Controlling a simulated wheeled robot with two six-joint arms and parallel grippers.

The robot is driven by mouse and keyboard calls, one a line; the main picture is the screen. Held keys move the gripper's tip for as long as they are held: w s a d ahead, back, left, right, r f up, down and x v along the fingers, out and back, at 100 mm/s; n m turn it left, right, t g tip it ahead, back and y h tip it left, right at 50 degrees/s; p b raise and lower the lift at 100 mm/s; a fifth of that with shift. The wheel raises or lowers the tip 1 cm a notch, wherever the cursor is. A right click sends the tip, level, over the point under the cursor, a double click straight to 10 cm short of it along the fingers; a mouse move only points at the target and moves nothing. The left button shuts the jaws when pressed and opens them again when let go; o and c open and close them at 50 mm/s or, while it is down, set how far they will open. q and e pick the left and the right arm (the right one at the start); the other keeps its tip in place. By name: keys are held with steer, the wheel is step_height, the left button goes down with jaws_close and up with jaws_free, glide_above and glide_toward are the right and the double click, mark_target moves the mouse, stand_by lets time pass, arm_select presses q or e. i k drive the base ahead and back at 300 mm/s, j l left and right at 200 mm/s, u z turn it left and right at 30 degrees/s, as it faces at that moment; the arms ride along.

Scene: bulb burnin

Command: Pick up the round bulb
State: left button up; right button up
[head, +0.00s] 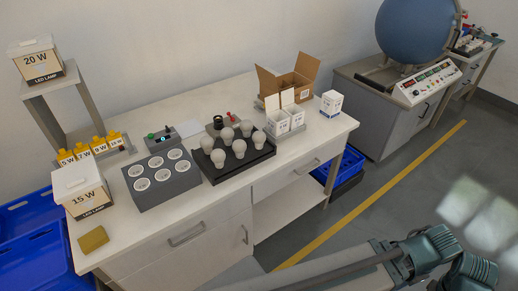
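Several white bulbs (239,148) stand upright, close together, in a black tray (240,170) at the middle of the white workbench. They look much alike with rounded tops, and at this size I cannot tell one as the only round bulb. Beside the tray on the left is a grey block (170,194) with two rows of white round sockets that look empty. Neither of my grippers shows; only teal and grey links of my arm cross the lower right, well away from the bulbs.
White 15 W (80,190) and 20 W (34,62) boxes are at left. A small meter (160,139) sits behind the block. The bench front (120,245) is mostly clear.

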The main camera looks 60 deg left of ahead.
mark_target(218, 156)
steer(key=i+l+u, duration=0.1)
steer(key=i, duration=0.5)
steer(key=j+u, duration=0.2)
steer(key=u, duration=2.2)
steer(key=i+l, duration=0.1)
steer(key=i, duration=0.3)
